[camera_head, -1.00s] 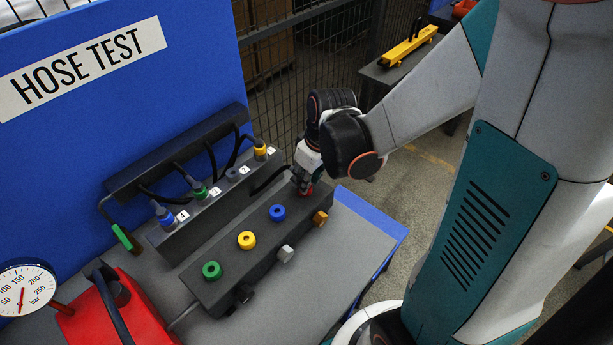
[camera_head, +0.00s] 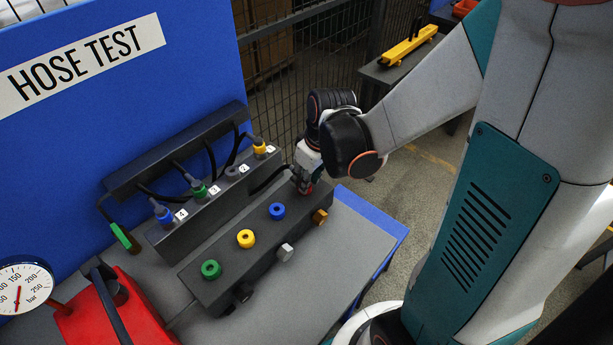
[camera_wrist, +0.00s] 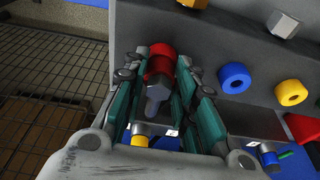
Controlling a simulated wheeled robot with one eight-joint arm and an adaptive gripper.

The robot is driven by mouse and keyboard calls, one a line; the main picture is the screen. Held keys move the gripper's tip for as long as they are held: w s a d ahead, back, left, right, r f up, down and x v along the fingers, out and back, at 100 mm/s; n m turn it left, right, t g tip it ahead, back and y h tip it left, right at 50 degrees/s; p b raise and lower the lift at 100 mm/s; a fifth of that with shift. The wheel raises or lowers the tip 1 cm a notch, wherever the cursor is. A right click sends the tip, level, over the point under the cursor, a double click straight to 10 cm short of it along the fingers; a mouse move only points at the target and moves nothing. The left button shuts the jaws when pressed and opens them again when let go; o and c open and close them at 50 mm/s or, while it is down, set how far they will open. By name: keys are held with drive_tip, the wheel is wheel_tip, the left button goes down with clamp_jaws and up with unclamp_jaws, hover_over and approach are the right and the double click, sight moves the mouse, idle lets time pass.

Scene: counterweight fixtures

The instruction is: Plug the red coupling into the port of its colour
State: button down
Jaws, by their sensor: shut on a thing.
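My gripper (camera_wrist: 168,100) is shut on the red coupling (camera_wrist: 156,95), whose grey body and red band show between the fingers in the wrist view. The coupling's red end meets a red collar (camera_wrist: 161,49) on the dark port block, in line with it; I cannot tell how deep it sits. In the head view my gripper (camera_head: 304,187) is at the block's far end, and the fingers mostly hide the coupling and red port. The dark port block (camera_head: 225,275) also carries blue (camera_head: 277,211), yellow (camera_head: 246,239) and green (camera_head: 211,269) ports.
A rack behind the block holds blue (camera_head: 163,214), green (camera_head: 198,189) and yellow (camera_head: 259,146) couplings with black hoses. A red pump unit (camera_head: 100,320) and a gauge (camera_head: 20,288) stand at left. The bench's right side (camera_head: 345,250) is clear.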

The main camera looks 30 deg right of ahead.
drive_tip(key=shift+s+f, duration=0.1)
drive_tip(key=shift+f, duration=0.05)
drive_tip(key=c, duration=1.2)
unclamp_jaws()
drive_tip(key=p+v, duration=0.8)
drive_tip(key=v, duration=0.2)
